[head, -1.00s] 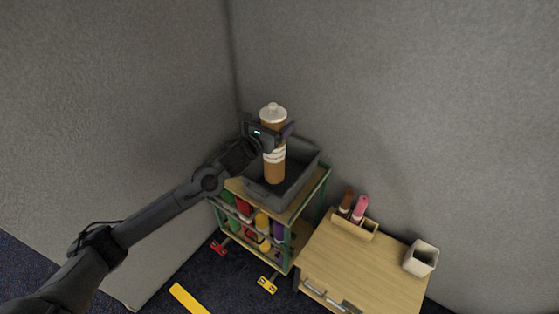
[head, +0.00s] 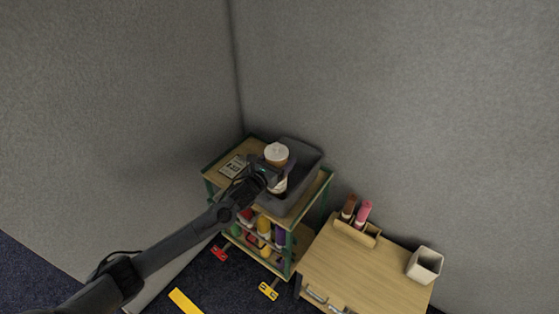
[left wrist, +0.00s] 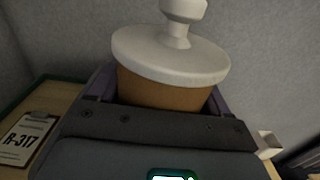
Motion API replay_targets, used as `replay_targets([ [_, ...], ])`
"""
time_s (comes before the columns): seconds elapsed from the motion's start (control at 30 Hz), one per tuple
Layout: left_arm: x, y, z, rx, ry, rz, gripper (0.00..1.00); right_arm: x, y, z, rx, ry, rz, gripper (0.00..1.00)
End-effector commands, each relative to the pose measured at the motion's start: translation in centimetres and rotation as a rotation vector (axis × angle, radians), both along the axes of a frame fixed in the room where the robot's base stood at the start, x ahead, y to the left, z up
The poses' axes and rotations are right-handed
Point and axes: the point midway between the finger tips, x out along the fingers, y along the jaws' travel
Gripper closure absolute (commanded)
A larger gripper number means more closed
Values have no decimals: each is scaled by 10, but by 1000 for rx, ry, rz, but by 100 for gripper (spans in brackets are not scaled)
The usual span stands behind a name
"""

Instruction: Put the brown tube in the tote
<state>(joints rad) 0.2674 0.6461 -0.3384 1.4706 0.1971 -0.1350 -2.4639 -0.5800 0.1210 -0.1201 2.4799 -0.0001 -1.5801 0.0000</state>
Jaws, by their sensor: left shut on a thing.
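The brown tube (head: 277,154) with a white cap is upright in my left gripper (head: 270,173). Its lower part is inside or just above the grey tote (head: 307,164). The tote sits on the top shelf of a green-framed wooden trolley. My right gripper is not in view.
The trolley's top (head: 222,168) carries a card marked R-317 (head: 234,166) left of the tote. Several coloured bottles (head: 264,224) fill the shelf below. Grey walls stand close behind.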

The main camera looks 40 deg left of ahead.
Motion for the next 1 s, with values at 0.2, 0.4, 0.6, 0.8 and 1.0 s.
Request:
replay_targets([
  [0.2, 0, 1, -1, 0, -4, 1, 75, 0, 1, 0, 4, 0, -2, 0],
  [0.4, 0, 1, -5, 0, -4, 1, 75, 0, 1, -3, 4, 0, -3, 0],
  [0.6, 0, 1, -5, 0, -2, 1, 0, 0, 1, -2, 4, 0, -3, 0],
  [0.8, 0, 0, -4, 0, -2, 1, 0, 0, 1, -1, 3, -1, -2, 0],
  [1.0, -9, 1, -3, 2, 0, 1, 0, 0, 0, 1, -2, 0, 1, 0],
])
